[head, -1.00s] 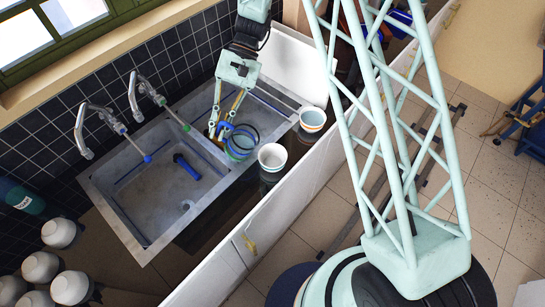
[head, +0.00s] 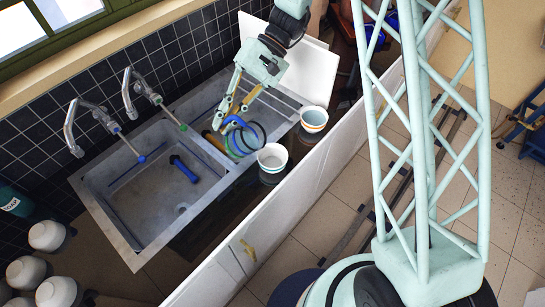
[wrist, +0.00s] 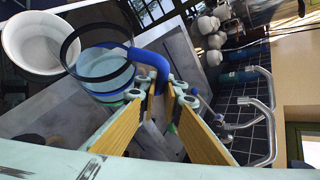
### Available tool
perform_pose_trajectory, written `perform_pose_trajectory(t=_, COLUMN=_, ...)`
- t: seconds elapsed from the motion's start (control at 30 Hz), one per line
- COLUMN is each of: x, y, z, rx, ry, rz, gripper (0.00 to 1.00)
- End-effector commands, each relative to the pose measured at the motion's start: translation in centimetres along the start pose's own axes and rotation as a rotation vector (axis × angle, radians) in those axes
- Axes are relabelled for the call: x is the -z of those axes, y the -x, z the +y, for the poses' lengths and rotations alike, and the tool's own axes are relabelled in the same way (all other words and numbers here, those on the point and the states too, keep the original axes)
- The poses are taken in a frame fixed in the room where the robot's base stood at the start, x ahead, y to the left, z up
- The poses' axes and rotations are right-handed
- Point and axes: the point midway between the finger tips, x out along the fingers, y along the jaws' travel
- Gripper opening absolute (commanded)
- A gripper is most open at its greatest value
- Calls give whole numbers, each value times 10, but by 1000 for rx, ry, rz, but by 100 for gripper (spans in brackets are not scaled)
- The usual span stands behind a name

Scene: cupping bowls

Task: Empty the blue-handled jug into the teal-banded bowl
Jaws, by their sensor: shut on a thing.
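My gripper (head: 235,108) is shut on the blue handle (wrist: 150,64) of a clear jug (head: 252,143). The jug is held over the sink's right side, beside the near white bowl. In the wrist view the jug (wrist: 104,75) shows a dark round rim and a bluish-teal tint; I cannot tell how much it holds. The near bowl (head: 272,163) has a faint bluish-teal band and stands on the dark counter, apart from the jug. A white bowl (wrist: 30,62) also shows left of the jug in the wrist view.
Another bowl (head: 314,121), with orange and blue bands, stands farther right. Several pale bowls (head: 48,236) stand at lower left.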

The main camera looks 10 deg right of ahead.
Motion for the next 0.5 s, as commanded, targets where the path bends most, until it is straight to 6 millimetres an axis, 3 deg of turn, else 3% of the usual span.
perform_pose_trajectory(t=0.5, x=-12, y=11, z=4, rx=148, ry=145, rz=43, gripper=0)
